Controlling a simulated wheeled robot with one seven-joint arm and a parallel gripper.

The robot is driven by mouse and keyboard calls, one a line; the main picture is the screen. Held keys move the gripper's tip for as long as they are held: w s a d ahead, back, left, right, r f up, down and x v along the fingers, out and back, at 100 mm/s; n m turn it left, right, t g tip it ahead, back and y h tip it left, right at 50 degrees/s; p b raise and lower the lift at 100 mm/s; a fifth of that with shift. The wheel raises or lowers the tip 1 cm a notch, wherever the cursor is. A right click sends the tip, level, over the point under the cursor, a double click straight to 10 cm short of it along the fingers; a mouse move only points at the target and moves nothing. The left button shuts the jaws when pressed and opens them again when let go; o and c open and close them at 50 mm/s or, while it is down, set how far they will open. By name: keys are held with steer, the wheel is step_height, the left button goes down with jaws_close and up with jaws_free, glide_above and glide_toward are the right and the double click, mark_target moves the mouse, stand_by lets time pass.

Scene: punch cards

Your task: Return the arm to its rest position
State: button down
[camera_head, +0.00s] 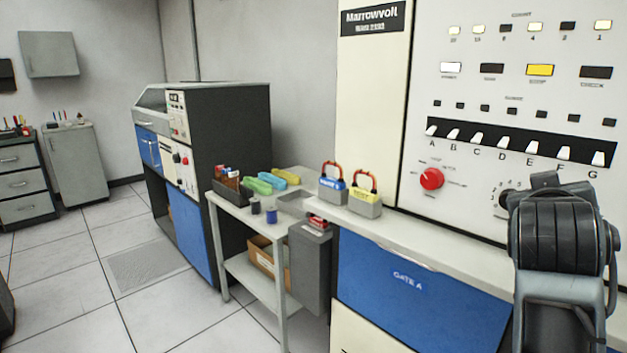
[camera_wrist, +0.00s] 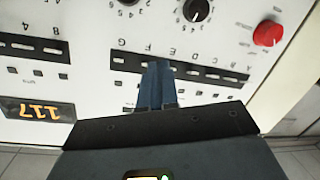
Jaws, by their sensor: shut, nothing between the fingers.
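My arm shows at the right edge of the head view, its dark joint in front of the tall white control panel (camera_head: 520,195). My gripper (camera_wrist: 158,68) shows in the wrist view, with its two dark blue fingers together and nothing between them. The fingertips overlap the black switch strip (camera_wrist: 205,73) lettered A to G in that view, near its F and G end. I cannot tell whether they touch the panel. The wrist view is upside down. In the head view my fingers are hidden or not distinguishable.
A red knob (camera_head: 431,179) sits below the switches. A counter ledge (camera_head: 440,243) runs under the panel, holding blue and yellow padlock-like blocks. A small cart (camera_head: 240,212) with colored items stands left of it. Open tiled floor (camera_head: 70,270) lies at the left.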

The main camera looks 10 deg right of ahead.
steer(key=s+a+f+n+t+y, duration=0.2)
steer(key=s+a+f+n+y, duration=0.3)
steer(key=s+f, duration=0.5)
steer(key=s+a+f+n+t+y, duration=0.2)
steer(key=s+a+f+n+y, duration=0.15)
steer(key=s+a+f, duration=0.6)
steer(key=s+a+f+m+y, duration=0.1)
steer(key=s+a+m+y, duration=0.1)
steer(key=s, duration=0.9)
steer(key=s+a+f+m+y, duration=0.1)
steer(key=s+a+m, duration=0.1)
steer(key=s, duration=0.9)
steer(key=shift+a+f+g+y, duration=0.25)
steer(key=shift+a+g+y, duration=0.1)
steer(key=shift+a, duration=0.35)
steer(key=c, duration=1.8)
jaws_free()
steer(key=shift+c, duration=0.2)
